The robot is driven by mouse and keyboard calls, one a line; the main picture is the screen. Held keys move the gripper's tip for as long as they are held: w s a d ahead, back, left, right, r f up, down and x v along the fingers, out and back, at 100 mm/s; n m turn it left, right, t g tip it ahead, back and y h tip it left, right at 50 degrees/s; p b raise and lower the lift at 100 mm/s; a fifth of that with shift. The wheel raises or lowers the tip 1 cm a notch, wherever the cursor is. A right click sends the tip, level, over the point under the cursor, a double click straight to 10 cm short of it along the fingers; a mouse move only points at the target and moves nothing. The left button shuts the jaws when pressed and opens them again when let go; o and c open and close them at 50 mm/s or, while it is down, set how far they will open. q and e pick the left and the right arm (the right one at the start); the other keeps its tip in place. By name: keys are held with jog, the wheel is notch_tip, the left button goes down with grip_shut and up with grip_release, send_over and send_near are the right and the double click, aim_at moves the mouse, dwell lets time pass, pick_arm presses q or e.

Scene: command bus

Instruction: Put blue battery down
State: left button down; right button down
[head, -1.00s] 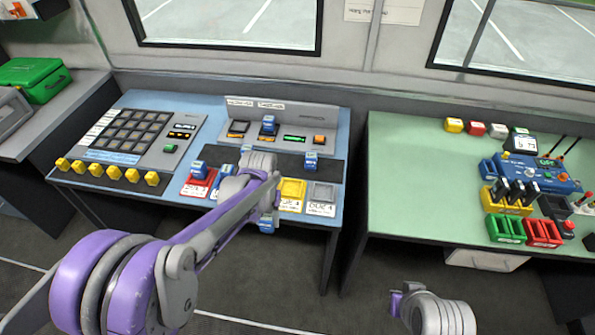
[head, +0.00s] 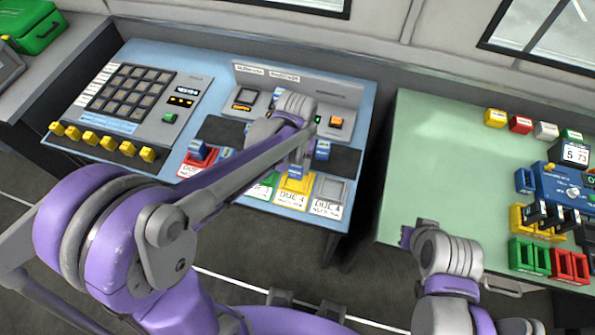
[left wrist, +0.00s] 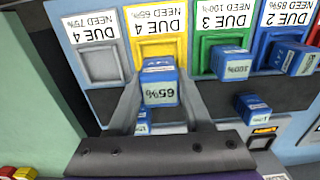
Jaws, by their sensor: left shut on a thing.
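The blue battery (left wrist: 160,92), marked 65%, is between the two fingers of my left gripper (left wrist: 160,104) in the left wrist view. The gripper is shut on it. The battery overlaps the near edge of the yellow slot (left wrist: 160,47) labelled DUE 4, NEED 65%; I cannot tell whether it touches it. In the head view my left gripper (head: 298,160) is over the desk just above the yellow slot (head: 295,184), and my arm hides most of the battery.
A grey slot (left wrist: 100,62) lies left of the yellow one in the wrist view; a green slot (left wrist: 204,48) with a 100% battery (left wrist: 230,62) lies right. Another blue battery (head: 322,149) stands on the dark strip. The green table (head: 420,150) has a bare left part.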

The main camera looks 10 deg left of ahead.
aim_at(297, 173)
pick_arm(q)
jog(key=shift+w+f, duration=0.2)
jog(key=shift+f, duration=2.1)
jog(key=shift+f+b, duration=0.2)
jog(key=shift+b, duration=0.1)
jog(key=shift+c, duration=1.6)
grip_release()
jog(key=shift+r, duration=0.1)
